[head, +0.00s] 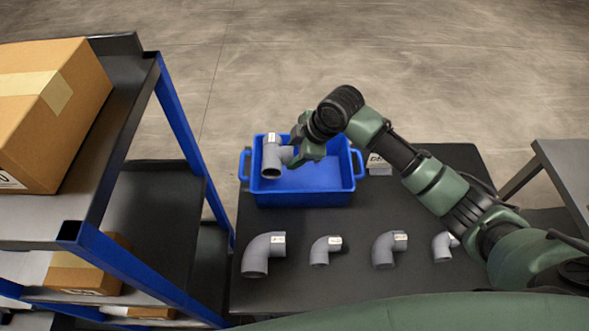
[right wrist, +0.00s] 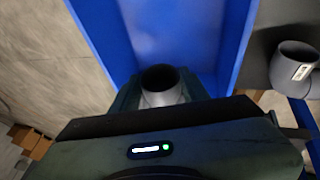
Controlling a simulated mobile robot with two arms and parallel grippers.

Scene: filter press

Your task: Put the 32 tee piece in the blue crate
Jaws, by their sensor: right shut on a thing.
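A grey tee piece (head: 271,158) with a white label is held over the left part of the blue crate (head: 318,199). My right gripper (head: 292,151) is shut on it, gripping its side branch. In the right wrist view the tee's dark open end (right wrist: 160,82) shows between the fingers, with the crate's blue wall (right wrist: 234,40) around it. I cannot tell how high the tee is above the crate floor. The label is too small to read. The crate's visible floor is empty. My left gripper is not in view.
Several grey elbows lie in a row along the near side of the black table (head: 330,222), including a large one (head: 261,255). A small labelled item (head: 378,166) sits right of the crate. A blue-posted shelf (head: 180,120) with cardboard boxes (head: 50,110) stands at left.

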